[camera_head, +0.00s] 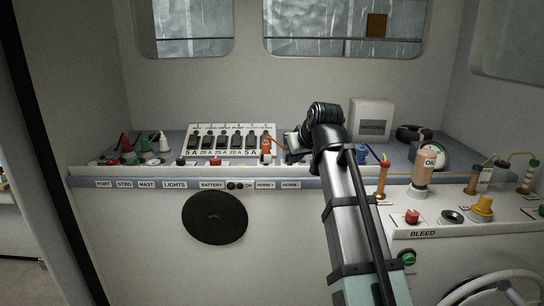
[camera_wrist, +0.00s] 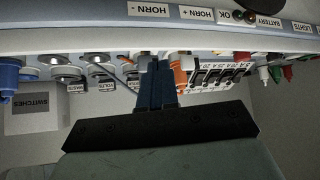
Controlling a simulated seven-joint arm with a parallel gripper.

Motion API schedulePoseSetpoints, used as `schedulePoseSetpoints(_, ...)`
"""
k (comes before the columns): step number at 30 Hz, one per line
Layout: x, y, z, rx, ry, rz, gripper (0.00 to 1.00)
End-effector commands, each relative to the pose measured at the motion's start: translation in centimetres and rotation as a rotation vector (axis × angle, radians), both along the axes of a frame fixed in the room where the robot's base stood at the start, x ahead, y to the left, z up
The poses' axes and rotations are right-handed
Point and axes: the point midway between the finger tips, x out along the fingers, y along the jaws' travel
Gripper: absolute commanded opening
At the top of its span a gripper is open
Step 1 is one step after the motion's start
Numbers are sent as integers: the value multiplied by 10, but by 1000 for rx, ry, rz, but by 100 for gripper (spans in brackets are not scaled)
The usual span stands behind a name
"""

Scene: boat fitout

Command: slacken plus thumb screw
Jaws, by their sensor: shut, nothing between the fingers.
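An orange post (camera_head: 266,147) stands on the console ledge above the HORN + label (camera_head: 265,185); it looks like the plus thumb screw. In the wrist view the orange post (camera_wrist: 181,74) shows just right of my fingers, partly hidden by them. My gripper (camera_wrist: 158,62) is shut and empty, its dark fingers together close beside the post; I cannot tell whether they touch it. In the head view my gripper (camera_head: 286,147) is right of the post, partly hidden by my wrist. A blue post (camera_head: 362,153) stands further right, and in the wrist view the blue post (camera_wrist: 8,75) is at far left.
A fuse panel (camera_head: 232,128) stands behind the ledge, left of my gripper. A white switches box (camera_head: 372,118) is at the back right. Red and green plugs (camera_head: 126,142) stand at the left.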

Motion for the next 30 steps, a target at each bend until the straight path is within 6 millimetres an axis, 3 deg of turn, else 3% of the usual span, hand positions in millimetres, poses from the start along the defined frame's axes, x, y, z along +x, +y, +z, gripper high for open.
schedulePoseSetpoints(1,0,2,16,-9,-16,22,0)
schedulePoseSetpoints(7,-5,11,65,-87,-56,184,0)
schedulePoseSetpoints(13,-6,23,64,-206,-54,420,0)
schedulePoseSetpoints(21,-23,30,56,-395,-95,763,0)
schedulePoseSetpoints(30,-24,30,52,-497,-139,900,0)
